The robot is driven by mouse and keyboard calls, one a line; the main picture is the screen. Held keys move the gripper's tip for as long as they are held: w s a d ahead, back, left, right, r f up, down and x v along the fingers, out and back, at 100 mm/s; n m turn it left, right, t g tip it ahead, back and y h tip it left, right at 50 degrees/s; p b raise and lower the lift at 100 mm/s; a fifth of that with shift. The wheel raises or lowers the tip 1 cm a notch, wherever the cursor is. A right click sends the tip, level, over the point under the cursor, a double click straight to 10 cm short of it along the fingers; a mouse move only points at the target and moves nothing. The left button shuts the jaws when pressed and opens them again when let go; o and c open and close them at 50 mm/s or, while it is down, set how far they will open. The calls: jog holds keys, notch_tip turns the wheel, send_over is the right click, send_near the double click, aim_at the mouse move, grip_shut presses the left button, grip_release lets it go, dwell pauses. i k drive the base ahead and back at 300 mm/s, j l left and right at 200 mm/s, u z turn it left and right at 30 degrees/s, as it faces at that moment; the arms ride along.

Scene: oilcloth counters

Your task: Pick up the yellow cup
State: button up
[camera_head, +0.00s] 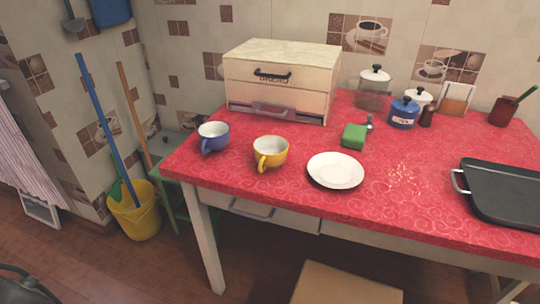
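The yellow cup (271,153) stands upright on the red patterned counter, near its front edge at the left. Its inside looks white, and its handle faces the front, slightly left. My gripper is not in view, and nothing touches the cup from above.
A blue cup (213,137) stands just left of the yellow cup, and a white plate (336,170) lies to its right. A wooden bread box (282,81) stands behind. A green sponge (354,136) and a black tray (502,191) lie further right on the red counter (400,212).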

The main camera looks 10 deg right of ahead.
aim_at(271, 151)
jog(key=i+j, duration=0.1)
jog(key=j, duration=0.25)
jog(key=i+j, duration=0.1)
jog(key=j, duration=0.25)
jog(key=i+j, duration=0.1)
jog(key=j, duration=0.2)
jog(key=z, duration=0.5)
jog(key=j+z, duration=0.15)
jog(key=z, duration=0.8)
jog(key=j+z, duration=0.15)
jog(key=z, duration=0.3)
